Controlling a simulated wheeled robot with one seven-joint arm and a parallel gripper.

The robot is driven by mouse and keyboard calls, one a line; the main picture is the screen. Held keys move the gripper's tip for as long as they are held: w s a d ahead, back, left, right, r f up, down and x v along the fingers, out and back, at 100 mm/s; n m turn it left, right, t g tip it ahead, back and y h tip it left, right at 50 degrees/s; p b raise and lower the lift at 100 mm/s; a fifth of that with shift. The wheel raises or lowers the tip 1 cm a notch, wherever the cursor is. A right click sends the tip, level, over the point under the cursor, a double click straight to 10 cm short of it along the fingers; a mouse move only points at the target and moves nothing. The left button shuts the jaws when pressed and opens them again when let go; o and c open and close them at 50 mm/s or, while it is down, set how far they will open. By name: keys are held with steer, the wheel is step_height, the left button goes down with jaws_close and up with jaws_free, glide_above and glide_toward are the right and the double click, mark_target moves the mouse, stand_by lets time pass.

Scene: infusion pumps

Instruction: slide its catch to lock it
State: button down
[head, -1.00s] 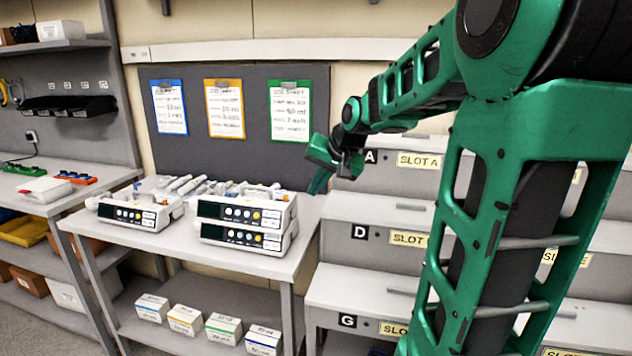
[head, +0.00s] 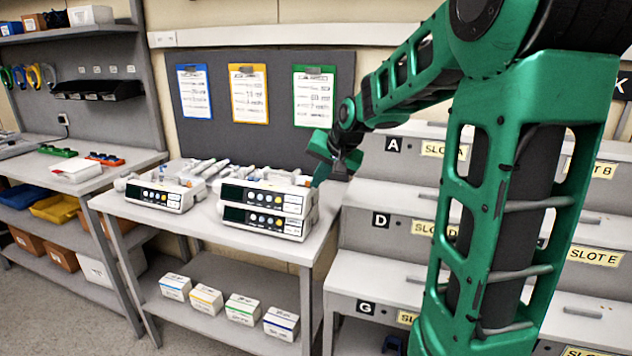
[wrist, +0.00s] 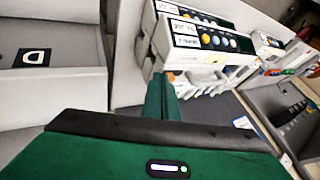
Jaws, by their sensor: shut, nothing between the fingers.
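Two white infusion pumps are stacked on the grey table; the upper pump (head: 264,197) sits on the lower pump (head: 265,222). A single pump (head: 160,194) stands to their left. My gripper (head: 318,178) is at the right rear end of the stack in the head view. In the wrist view my gripper (wrist: 162,88) is shut and empty, its tips close to the pump casing; I cannot tell whether they touch. A small orange part (wrist: 170,76) shows by the tips. I cannot make out whether it is the catch.
The grey table (head: 185,234) holds several syringes behind the pumps. A stepped rack with slot labels (head: 381,220) stands close on the right. Clipboards hang on the back panel (head: 220,95). Small boxes (head: 243,310) line the lower shelf.

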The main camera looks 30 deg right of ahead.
steer(key=shift+w+a, duration=0.85)
steer(key=shift+w, duration=0.1)
steer(key=shift+a, duration=0.1)
steer(key=s+d+r, duration=0.3)
steer(key=s+r, duration=0.5)
steer(key=s, duration=0.1)
steer(key=shift+s+d, duration=0.1)
steer(key=shift+s, duration=0.05)
steer(key=s+a+f+g, duration=0.1)
steer(key=s+f, duration=0.4)
steer(key=s, duration=0.5)
steer(key=s+a+f+n+g, duration=0.1)
steer(key=s+f+g, duration=0.3)
steer(key=s, duration=0.5)
steer(key=s+a+f+n+g, duration=0.1)
steer(key=s+a+f+g, duration=0.1)
steer(key=s+f, duration=0.5)
steer(key=s, duration=0.3)
steer(key=shift+s+a+f, duration=0.25)
steer(key=shift+s+a, duration=0.1)
